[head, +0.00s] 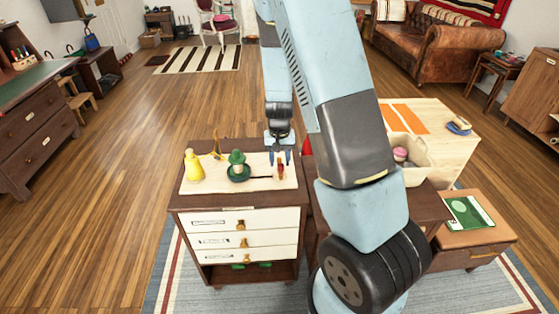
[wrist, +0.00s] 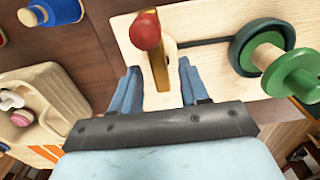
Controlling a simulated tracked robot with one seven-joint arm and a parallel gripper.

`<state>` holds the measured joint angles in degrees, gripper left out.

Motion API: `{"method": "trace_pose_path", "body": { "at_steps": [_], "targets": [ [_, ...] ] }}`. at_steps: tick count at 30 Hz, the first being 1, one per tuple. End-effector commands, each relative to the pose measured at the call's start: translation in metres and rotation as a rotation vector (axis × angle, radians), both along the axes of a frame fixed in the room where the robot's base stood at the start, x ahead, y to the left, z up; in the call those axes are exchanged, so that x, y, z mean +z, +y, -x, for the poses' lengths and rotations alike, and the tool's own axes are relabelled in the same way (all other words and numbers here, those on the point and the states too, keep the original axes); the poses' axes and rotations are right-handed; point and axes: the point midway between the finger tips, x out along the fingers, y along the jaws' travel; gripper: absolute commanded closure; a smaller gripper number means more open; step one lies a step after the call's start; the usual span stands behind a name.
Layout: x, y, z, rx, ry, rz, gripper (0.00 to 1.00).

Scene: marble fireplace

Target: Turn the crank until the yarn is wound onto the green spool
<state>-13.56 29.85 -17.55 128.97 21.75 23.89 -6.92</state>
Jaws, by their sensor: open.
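The winder stands on a pale wooden board (head: 262,184) on top of the drawer cabinet. Its crank (wrist: 160,72) is a wooden bar with a red knob (wrist: 146,31); the red part also shows small in the head view (head: 281,170). A dark belt (wrist: 205,40) runs from the crank side to a dark green wheel (wrist: 240,48). The green spool (head: 237,157) sits at that wheel. A yellow cone (head: 194,172), possibly yarn, stands left of it. My gripper (wrist: 158,75) is open, pointing down, with its fingers on either side of the crank bar. Contact is unclear.
A beige bin (wrist: 62,95) with pink and white items lies beside the cabinet. A blue spool (wrist: 52,12) stands on a dark wooden surface nearby. The white-fronted drawers (head: 240,240) are shut. My arm hides part of the cabinet's right side.

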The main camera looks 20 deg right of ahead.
Motion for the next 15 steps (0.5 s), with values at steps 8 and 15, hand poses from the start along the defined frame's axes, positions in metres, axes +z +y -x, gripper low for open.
{"method": "trace_pose_path", "body": {
  "at_steps": [8,15],
  "targets": [
    [-0.006,0.0001,0.0,0.0,-0.001,0.0,0.55],
    [-0.0057,0.0001,0.0,0.0,-0.001,0.0,0.66]
  ]
}}
